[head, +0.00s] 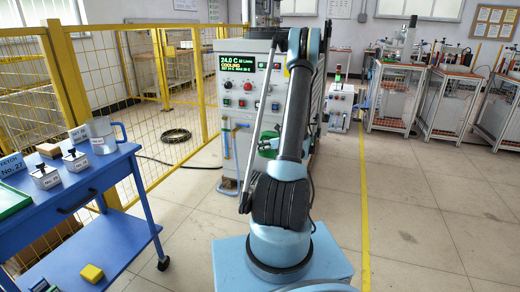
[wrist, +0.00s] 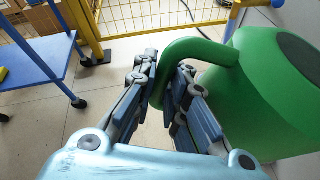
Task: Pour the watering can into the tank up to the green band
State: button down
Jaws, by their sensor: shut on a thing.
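The green watering can (wrist: 262,95) fills the right of the wrist view, with its curved handle (wrist: 198,48) running between the fingers of my gripper (wrist: 168,72). My gripper is shut on that handle. In the head view the can (head: 268,142) is in front of the machine, mostly hidden behind my arm. The heater machine (head: 242,100) has a lit panel (head: 236,62) reading 24.0 C and COOLING. A blue-edged upright tube (head: 226,140) is on its lower left. The tank opening and the green band cannot be made out.
A blue cart (head: 110,172) at the left holds a clear blue-handled jug (head: 101,135) and small labelled blocks. A yellow mesh fence (head: 135,75) runs behind it. A coiled cable (head: 176,135) lies on the floor. The floor at the right is clear up to glass-sided benches (head: 440,95).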

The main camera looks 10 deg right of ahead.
jog(key=shift+r, duration=0.75)
dwell(1.3)
jog(key=shift+w+d+r+m+g+y, duration=0.15)
jog(key=shift+r+m, duration=0.1)
jog(key=shift+r, duration=0.35)
jog(key=shift+w+d+r+m+g+y, duration=0.1)
jog(key=shift+r+m, duration=0.1)
jog(key=shift+r, duration=0.45)
jog(key=shift+w+d+r+m+g+y, duration=0.15)
jog(key=shift+r+m, duration=0.1)
jog(key=shift+r, duration=0.35)
dwell(4.1)
